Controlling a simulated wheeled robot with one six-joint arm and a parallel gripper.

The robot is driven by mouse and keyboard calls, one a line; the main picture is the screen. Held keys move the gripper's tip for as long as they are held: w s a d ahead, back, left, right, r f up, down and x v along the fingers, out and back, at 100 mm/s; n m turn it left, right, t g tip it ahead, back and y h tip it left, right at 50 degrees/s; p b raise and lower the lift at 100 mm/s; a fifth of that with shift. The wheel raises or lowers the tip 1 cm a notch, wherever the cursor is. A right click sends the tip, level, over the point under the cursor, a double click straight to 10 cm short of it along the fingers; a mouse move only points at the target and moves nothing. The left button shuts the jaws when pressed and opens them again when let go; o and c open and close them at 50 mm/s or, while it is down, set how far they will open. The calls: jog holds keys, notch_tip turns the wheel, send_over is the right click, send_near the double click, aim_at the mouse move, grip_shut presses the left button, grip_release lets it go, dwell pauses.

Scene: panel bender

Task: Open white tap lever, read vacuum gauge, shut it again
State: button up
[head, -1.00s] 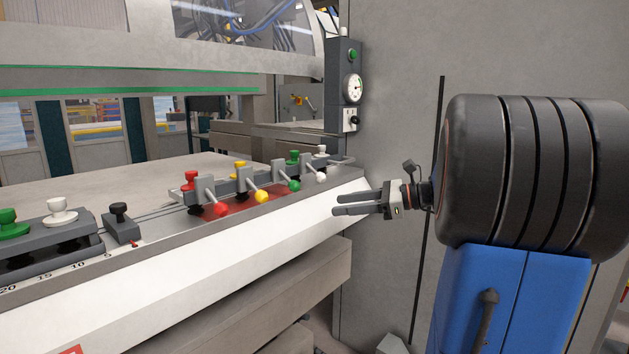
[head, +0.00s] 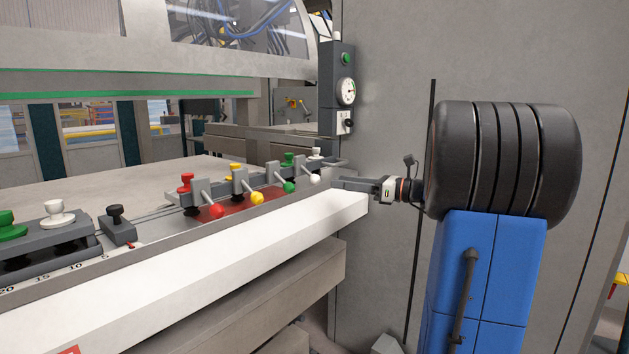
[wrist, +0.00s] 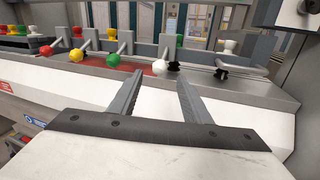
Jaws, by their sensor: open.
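The white tap lever ends in a white ball (head: 314,179), last on the right in a row of coloured levers on the machine's front ledge. In the wrist view the white ball (wrist: 160,68) shows just beyond and between my fingertips. My gripper (head: 335,181) is open and empty, close to the right of the ball; whether they touch I cannot tell. The spread fingers (wrist: 159,82) fill the middle of the wrist view. The round white vacuum gauge (head: 346,91) sits on a grey post above, its reading too small to make out.
Green (head: 289,187), yellow (head: 257,198) and red (head: 216,211) ball levers stand left of the white one. A white beam (head: 250,240) runs along the front below them. A grey wall panel (head: 385,100) stands behind my arm.

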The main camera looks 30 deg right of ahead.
aim_at(314, 179)
jog(key=x, duration=1)
jog(key=shift+a, duration=0.1)
grip_shut()
